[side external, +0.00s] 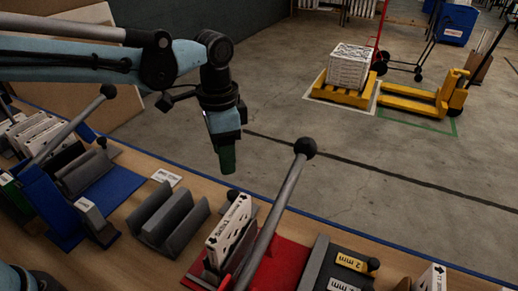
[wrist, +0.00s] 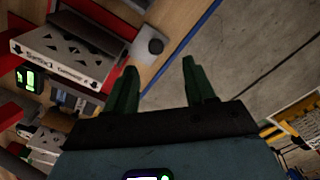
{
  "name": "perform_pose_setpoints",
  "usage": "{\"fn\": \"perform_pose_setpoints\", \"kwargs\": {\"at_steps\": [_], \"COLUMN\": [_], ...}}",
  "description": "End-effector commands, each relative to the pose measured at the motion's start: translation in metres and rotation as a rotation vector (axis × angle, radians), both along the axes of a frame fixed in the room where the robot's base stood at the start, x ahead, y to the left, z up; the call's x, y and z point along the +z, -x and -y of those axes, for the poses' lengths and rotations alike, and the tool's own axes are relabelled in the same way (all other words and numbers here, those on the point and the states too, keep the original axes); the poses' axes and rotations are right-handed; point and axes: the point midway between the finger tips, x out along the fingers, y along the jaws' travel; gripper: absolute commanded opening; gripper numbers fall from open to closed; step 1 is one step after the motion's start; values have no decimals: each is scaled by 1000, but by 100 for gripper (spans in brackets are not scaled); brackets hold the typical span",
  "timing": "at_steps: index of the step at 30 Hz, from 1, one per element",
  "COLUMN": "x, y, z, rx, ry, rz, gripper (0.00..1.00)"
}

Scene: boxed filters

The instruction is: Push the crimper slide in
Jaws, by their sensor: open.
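A press-like device with a red base (side external: 283,262) stands at the front middle, and I take it for the crimper. A long grey lever (side external: 272,222) with a black ball end rises from it. A white patterned piece (side external: 229,229) stands upright in it, and it also shows in the wrist view (wrist: 62,55). A small black knob (side external: 232,195) sits behind the white piece; a round black knob shows in the wrist view (wrist: 155,46). The slide itself is not clearly visible. My gripper (side external: 228,160) hangs above and behind the knob, with green fingers (wrist: 158,70) apart and nothing between them.
A grey grooved holder (side external: 170,219) stands left of the red base. A similar blue-based device (side external: 62,215) with its own lever is further left. Yellow-labelled grey blocks (side external: 345,265) lie right. Beyond the blue table edge is open floor with a yellow pallet truck (side external: 425,103).

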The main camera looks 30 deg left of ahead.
Motion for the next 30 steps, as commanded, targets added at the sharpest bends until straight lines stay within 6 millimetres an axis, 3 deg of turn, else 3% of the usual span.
{"fn": "perform_pose_setpoints", "kwargs": {"at_steps": [4, 30], "x": [26, 44], "y": [1, 45], "z": [-3, -96], "rx": [8, 378], "ry": [2, 117], "rz": [5, 278], "gripper": [54, 54]}}
